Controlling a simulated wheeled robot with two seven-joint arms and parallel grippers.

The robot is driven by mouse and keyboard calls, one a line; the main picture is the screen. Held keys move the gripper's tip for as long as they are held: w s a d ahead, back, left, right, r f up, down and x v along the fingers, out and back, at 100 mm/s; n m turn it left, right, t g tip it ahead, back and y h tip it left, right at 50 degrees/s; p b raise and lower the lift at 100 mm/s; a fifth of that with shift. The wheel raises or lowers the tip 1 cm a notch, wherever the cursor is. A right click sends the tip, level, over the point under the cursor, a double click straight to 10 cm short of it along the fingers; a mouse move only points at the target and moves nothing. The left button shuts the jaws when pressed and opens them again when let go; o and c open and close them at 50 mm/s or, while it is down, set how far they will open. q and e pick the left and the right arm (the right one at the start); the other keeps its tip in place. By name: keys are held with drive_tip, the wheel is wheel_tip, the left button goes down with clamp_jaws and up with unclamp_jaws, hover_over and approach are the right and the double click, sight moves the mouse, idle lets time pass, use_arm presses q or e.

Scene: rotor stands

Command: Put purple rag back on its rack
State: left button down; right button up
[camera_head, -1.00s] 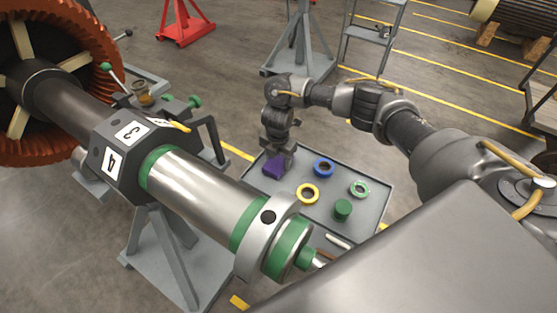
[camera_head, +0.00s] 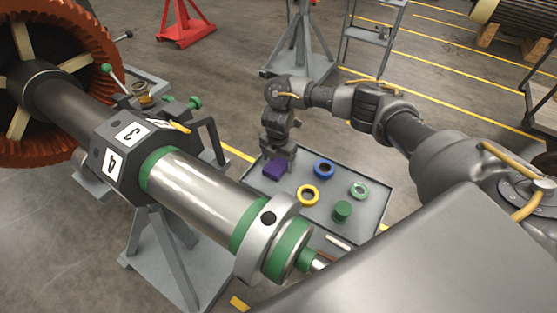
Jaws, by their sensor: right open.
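The purple rag (camera_head: 273,173) is a small folded block at the left part of a grey tray-like top (camera_head: 373,212). My right gripper (camera_head: 279,162) points down directly over the rag, with its fingers open and close to it. Whether the fingertips still touch the rag cannot be told. No separate rack for the rag can be made out; the rag rests on the grey top. My left gripper is not in view.
A blue ring (camera_head: 324,168), a yellow ring (camera_head: 308,195), a green-white ring (camera_head: 359,190) and a green cylinder (camera_head: 342,211) lie right of the rag. A large rotor shaft (camera_head: 200,190) on a grey stand (camera_head: 165,255) blocks the left side.

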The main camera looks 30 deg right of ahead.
sight(278, 163)
wheel_tip(278, 163, up, 12)
drive_tip(key=p, duration=0.1)
drive_tip(key=shift+p, duration=0.35)
